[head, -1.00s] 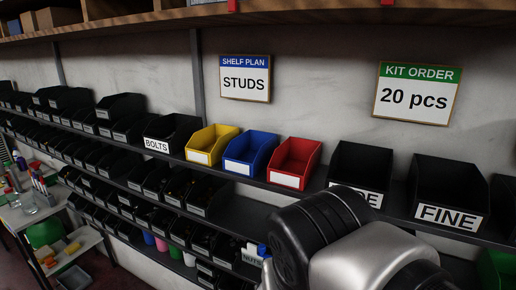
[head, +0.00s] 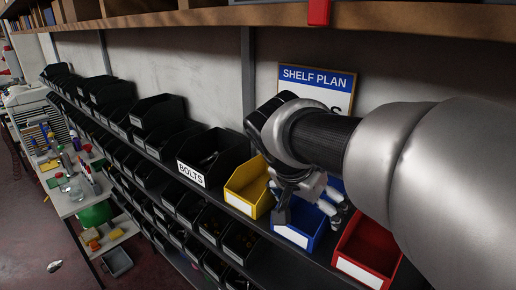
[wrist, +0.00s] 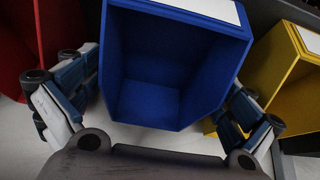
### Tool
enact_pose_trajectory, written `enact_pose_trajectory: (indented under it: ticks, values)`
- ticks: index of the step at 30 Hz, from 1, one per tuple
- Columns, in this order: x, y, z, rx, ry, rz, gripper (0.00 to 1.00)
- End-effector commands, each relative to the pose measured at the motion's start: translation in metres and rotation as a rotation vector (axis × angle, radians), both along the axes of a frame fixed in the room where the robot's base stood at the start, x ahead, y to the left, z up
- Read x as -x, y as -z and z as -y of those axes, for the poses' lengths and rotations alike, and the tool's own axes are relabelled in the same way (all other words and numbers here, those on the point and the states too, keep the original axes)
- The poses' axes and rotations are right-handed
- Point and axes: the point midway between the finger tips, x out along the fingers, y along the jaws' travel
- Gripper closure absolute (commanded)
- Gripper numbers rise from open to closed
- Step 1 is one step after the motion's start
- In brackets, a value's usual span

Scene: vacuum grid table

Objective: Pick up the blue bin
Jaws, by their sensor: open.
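The blue bin (head: 317,237) sits on the shelf between the yellow bin and the red bin, partly hidden by my gripper (head: 310,203) in the head view. In the wrist view the blue bin (wrist: 172,55) fills the middle, empty inside, with its white label at the top edge. My gripper (wrist: 155,108) is open, with one finger to each side of the bin. The left finger is close to the bin's left wall and the right finger close to its right wall. I cannot tell whether either finger touches.
The yellow bin (head: 248,190) and red bin (head: 368,250) stand close on either side. A black BOLTS bin (head: 213,152) is further left. A wooden shelf (head: 400,17) runs above. A side table (head: 75,200) stands at far left.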

Motion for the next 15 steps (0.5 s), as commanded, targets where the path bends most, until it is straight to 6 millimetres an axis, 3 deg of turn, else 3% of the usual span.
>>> enact_pose_trajectory:
  ticks: [3,10,15]
  values:
    - [-0.0032,0.0092,0.0036,-0.001,0.0,-0.001,0.0]
    - [-0.0039,0.0098,0.0038,-0.001,0.0,0.001,0.0]
    - [-0.0039,0.0096,0.0037,-0.001,-0.001,0.001,0.11]
